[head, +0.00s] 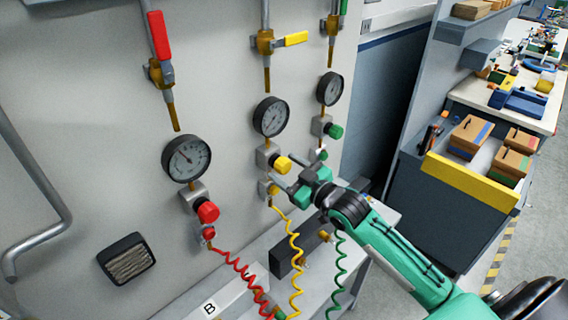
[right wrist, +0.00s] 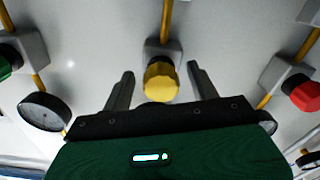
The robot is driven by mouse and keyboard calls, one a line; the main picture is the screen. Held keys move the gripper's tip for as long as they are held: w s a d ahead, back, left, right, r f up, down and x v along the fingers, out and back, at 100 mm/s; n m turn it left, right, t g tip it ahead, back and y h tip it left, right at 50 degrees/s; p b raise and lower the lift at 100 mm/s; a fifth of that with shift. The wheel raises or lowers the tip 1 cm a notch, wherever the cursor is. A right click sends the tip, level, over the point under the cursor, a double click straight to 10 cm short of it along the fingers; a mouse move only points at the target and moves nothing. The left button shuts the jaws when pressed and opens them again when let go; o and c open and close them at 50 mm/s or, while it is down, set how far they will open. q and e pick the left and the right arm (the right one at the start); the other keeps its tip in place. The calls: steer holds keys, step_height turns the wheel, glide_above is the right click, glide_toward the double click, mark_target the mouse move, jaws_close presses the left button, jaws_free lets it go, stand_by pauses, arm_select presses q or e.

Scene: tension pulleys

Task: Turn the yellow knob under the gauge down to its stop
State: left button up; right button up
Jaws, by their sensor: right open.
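The yellow knob (head: 282,164) sits on a grey regulator block under the middle gauge (head: 271,117) on the wall panel. In the right wrist view the yellow knob (right wrist: 160,83) lies between the two fingers, with a clear gap on each side. My right gripper (head: 281,177) is open, its fingers pointing at the knob from the right. In the right wrist view the open gripper (right wrist: 160,75) touches neither side of the knob. The knob's turn position cannot be read. My left gripper is not in view.
A red knob (head: 208,212) and a green knob (head: 335,131) sit under the neighbouring gauges. A yellow-handled valve (head: 296,39) is above the middle gauge. Coiled red (head: 240,270), yellow (head: 295,250) and green (head: 341,265) hoses hang below. Boxes (head: 470,133) stand at right.

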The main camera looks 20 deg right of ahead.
steer(key=shift+w+a, duration=0.2)
steer(key=shift+w, duration=0.3)
steer(key=c, duration=1)
